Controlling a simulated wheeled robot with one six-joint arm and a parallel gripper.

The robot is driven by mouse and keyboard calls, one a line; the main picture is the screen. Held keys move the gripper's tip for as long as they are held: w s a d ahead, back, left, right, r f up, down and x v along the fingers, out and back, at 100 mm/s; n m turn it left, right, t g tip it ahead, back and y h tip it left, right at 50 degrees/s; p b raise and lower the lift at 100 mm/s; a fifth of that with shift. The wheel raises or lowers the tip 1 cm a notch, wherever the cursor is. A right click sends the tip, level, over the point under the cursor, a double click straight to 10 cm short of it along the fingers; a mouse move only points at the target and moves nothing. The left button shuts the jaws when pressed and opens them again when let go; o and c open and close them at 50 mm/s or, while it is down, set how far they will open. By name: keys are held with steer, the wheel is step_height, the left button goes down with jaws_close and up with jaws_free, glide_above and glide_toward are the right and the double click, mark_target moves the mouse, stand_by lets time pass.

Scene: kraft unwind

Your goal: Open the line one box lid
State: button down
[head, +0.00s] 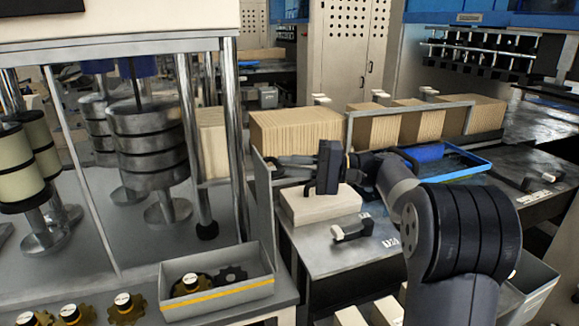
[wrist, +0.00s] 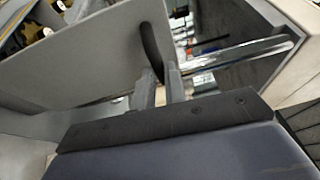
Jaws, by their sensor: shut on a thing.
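A flat grey lid (head: 262,200) stands steeply raised at the right rear of the open grey box (head: 218,291) with a yellow stripe. Dark toothed parts (head: 230,275) show inside the box. The lid fills much of the left of the wrist view (wrist: 90,60), with a dark curved handle (wrist: 150,42) on its face. My gripper (head: 283,162) is at the lid's upper part, reaching in from the right. In the wrist view its two fingers (wrist: 161,84) close at the handle's lower end. The exact contact is partly hidden, and so is the lid's hinge.
A pale carton (head: 320,206) lies on the bench under my gripper. Brown cardboard stacks (head: 295,130) stand behind. Metal posts and a stack of steel discs (head: 148,150) rise at left. A blue tray (head: 445,160) is at right. Several dark knobs (head: 72,313) line the front edge.

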steer(key=shift+f, duration=0.4)
steer(key=c, duration=1.8)
jaws_free()
steer(key=o, duration=0.3)
steer(key=shift+r, duration=0.15)
steer(key=shift+o, duration=0.2)
steer(key=s+d+b, duration=0.1)
steer(key=d+b, duration=0.1)
steer(key=d, duration=0.8)
steer(key=shift+s+d+f, duration=0.15)
steer(key=shift+d+f, duration=0.05)
steer(key=shift+d, duration=0.15)
steer(key=shift+a, duration=0.1)
steer(key=w+a+p, duration=0.1)
steer(key=a+p, duration=0.1)
steer(key=a, duration=0.9)
steer(key=shift+r, duration=0.3)
steer(key=shift+w+d+r, duration=0.1)
